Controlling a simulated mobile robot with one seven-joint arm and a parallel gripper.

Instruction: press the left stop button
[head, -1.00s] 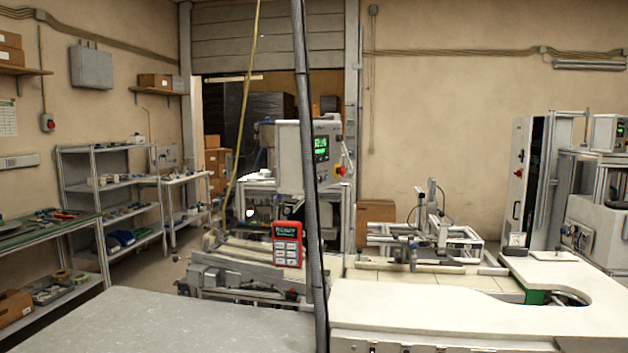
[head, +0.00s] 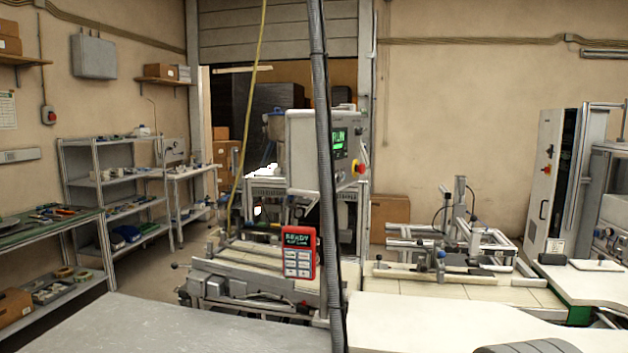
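A red stop button (head: 48,115) sits on a small grey box on the left wall, below a conduit and above the workbench. Another red button (head: 360,167) with a yellow base sticks out from the right side of the grey control panel (head: 305,150), which has a lit green display. A third red button (head: 549,169) is on the tall white cabinet (head: 551,200) at the right. All stand well away from me, and nothing touches them. My gripper is not in view.
A red keypad unit (head: 298,253) stands before the panel. A dark ribbed hose (head: 330,200) hangs in front of it. A grey tabletop (head: 190,325) and a white table (head: 410,320) fill the foreground. Shelves (head: 110,180) and a workbench (head: 50,222) line the left. Some floor shows between.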

